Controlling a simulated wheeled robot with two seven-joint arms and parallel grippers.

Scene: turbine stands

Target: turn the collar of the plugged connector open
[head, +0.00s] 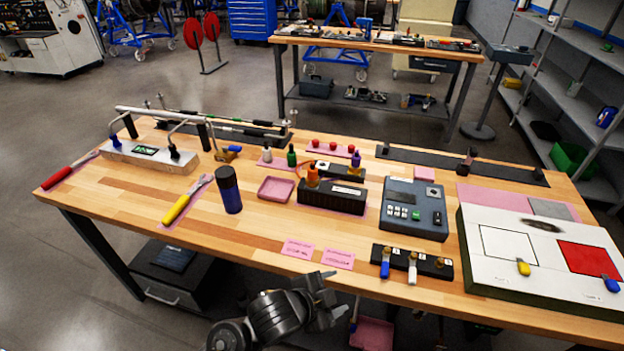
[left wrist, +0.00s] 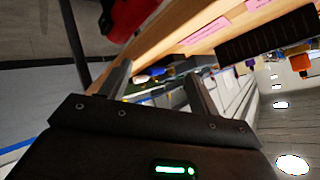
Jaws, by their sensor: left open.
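An orange connector (head: 313,176) stands upright on the black box (head: 331,197) in the middle of the wooden bench, with an orange cable looping at its left. It looks plugged into the box's top; its collar is too small to read. My left gripper (head: 328,298) is open and empty at the bench's front edge, well in front of the connector and apart from it. In the left wrist view my open fingers (left wrist: 157,88) point past the bench edge. An orange part, probably the same connector, shows there at the right (left wrist: 300,63). My right gripper is not in view.
A grey keypad unit (head: 415,209) stands right of the box, a pink tray (head: 276,189) left. A dark blue cylinder (head: 228,189) stands farther left.

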